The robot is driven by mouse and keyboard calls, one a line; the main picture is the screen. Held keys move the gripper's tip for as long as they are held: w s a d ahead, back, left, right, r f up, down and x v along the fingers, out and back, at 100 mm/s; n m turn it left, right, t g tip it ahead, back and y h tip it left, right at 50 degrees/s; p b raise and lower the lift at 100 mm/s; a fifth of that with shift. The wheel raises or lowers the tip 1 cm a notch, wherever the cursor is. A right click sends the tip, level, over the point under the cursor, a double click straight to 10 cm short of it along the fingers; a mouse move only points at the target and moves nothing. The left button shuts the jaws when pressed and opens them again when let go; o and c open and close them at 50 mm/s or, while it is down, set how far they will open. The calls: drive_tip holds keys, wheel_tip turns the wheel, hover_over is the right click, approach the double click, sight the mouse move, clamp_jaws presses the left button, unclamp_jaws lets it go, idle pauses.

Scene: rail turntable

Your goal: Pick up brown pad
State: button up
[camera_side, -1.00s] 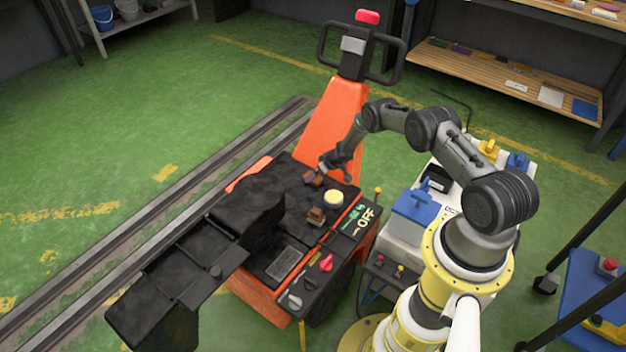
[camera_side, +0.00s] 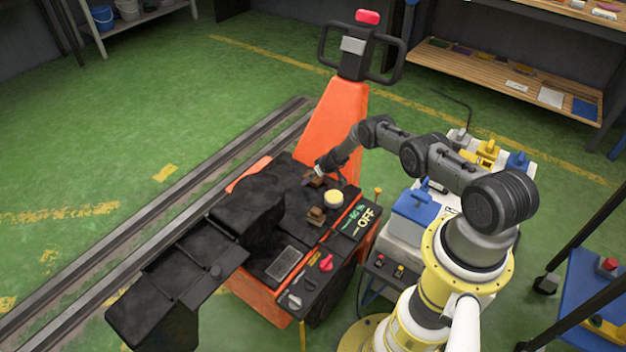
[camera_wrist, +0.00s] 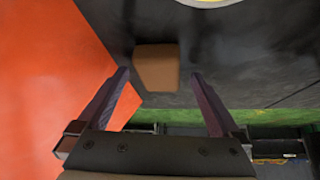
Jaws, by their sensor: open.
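The brown pad (camera_wrist: 157,68) is a small brown block on the black deck in the wrist view, lying just beyond and between my fingertips. In the side view a brown piece (camera_side: 313,181) shows at the far end of the deck, partly hidden by my gripper (camera_side: 330,168). My gripper (camera_wrist: 158,76) is open, with one finger to each side of the pad's line and nothing held. A second brown block (camera_side: 316,216) stands on the deck nearer the side camera.
A round cream button (camera_side: 333,198) stands close by on the black deck (camera_side: 262,240). The orange column (camera_side: 338,122) rises right behind my gripper. A red knob (camera_side: 326,262) and a blue-lidded box (camera_side: 413,206) are to the near side and right.

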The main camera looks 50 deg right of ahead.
sight(315, 179)
drive_tip(key=shift+c, duration=0.3)
drive_tip(key=c, duration=1.3)
drive_tip(key=shift+r, duration=0.15)
drive_tip(key=shift+r, duration=1.35)
drive_tip(key=shift+s+a+r, duration=0.2)
drive_tip(key=shift+s+r, duration=0.15)
drive_tip(key=shift+r, duration=0.25)
drive_tip(key=v, duration=0.3)
drive_tip(key=a+v, duration=0.1)
drive_tip(key=v, duration=0.2)
drive_tip(key=shift+s+a+r, duration=0.1)
drive_tip(key=shift+s+a, duration=0.1)
drive_tip(key=shift+s, duration=0.15)
drive_tip(key=shift+s+a+r, duration=0.6)
drive_tip(key=shift+s+a, duration=0.1)
drive_tip(key=shift+s, duration=0.6)
drive_tip(key=shift+s+a+r, duration=0.6)
drive_tip(key=shift+s+a, duration=0.05)
drive_tip(key=shift+s, duration=0.7)
drive_tip(key=shift+s+a+r, duration=0.6)
drive_tip(key=shift+s+a, duration=0.1)
drive_tip(key=shift+s, duration=0.6)
